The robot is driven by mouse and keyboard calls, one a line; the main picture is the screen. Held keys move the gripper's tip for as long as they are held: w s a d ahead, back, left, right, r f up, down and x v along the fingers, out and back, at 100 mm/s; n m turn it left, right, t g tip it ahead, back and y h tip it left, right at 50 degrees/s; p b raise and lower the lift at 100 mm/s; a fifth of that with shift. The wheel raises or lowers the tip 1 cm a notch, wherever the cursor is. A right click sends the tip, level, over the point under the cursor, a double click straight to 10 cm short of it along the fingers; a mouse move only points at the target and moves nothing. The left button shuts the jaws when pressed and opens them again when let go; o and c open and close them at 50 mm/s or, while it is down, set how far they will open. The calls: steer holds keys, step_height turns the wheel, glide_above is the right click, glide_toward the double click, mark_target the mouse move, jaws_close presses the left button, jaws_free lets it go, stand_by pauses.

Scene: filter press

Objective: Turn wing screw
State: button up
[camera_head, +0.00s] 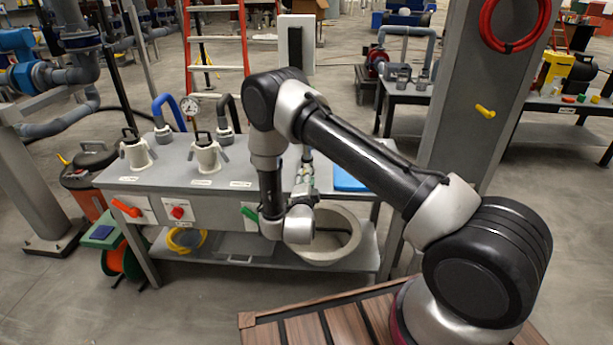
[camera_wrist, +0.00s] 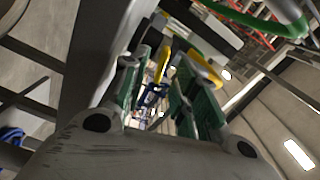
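My gripper (camera_head: 306,170) is partly hidden behind my arm in the head view, over the right part of the grey bench. In the wrist view my gripper (camera_wrist: 164,78) has its two green-padded fingers apart, with a gap between them. Yellow pieces (camera_wrist: 206,68) show near the fingertips, and something blue shows in the gap. I cannot tell whether these are near or in the background, and nothing is clearly held. I cannot make out a wing screw for certain in either view. Two white vessels with black top handles, a left one (camera_head: 138,154) and a right one (camera_head: 206,158), stand on the bench.
A grey column (camera_head: 470,80) stands right. A green hose (camera_wrist: 268,24) crosses the wrist view.

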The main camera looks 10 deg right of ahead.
steer(key=v, duration=0.9)
steer(key=shift+s, duration=0.25)
